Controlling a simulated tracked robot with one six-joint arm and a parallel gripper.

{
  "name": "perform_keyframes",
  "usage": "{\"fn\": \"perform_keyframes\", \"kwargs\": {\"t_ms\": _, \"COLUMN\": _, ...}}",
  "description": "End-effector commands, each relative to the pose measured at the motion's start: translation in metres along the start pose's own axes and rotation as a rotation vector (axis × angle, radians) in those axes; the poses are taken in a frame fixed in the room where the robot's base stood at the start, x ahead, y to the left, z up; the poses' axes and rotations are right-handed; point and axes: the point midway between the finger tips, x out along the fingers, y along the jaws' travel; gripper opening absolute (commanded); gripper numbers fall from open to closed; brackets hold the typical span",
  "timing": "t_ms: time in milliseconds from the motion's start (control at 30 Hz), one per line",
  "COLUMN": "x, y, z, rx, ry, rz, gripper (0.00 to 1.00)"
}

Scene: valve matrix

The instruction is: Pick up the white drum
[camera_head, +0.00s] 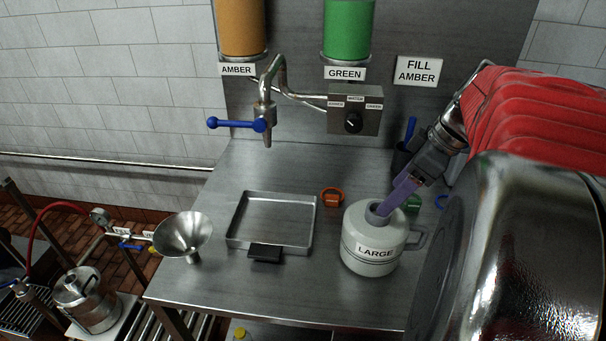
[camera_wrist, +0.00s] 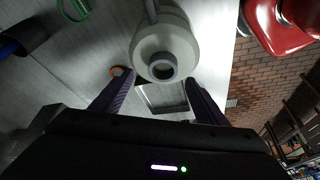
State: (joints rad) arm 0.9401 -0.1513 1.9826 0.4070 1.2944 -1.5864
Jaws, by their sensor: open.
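The white drum (camera_head: 368,262) stands upright on the steel bench, with a "LARGE" label, a side handle at its right and a short neck on top. In the wrist view the drum (camera_wrist: 178,32) is at the top centre, its open neck facing the camera. My gripper (camera_head: 384,207) reaches down from the right, with its purple fingers at the drum's neck. In the wrist view my gripper (camera_wrist: 160,82) is open, with the neck just past and between the fingertips. I cannot tell whether they touch it.
A shallow metal tray (camera_head: 232,240) and a steel funnel (camera_head: 183,232) lie to the left. An orange ring (camera_head: 331,196) and a green cap (camera_head: 412,203) are near the drum. The tap with a blue lever (camera_head: 235,124) hangs behind. A dark cup (camera_head: 401,160) stands near my wrist.

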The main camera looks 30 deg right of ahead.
Motion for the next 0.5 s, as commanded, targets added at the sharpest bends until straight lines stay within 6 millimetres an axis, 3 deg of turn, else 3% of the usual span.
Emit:
{"fn": "perform_keyframes", "kwargs": {"t_ms": 233, "x": 0.006, "y": -0.001, "z": 0.000, "rx": -0.001, "ry": 0.000, "rz": -0.002, "gripper": 0.67}}
{"fn": "perform_keyframes", "kwargs": {"t_ms": 500, "x": 0.040, "y": -0.006, "z": 0.001, "rx": -0.001, "ry": 0.001, "rz": -0.004, "gripper": 0.67}}
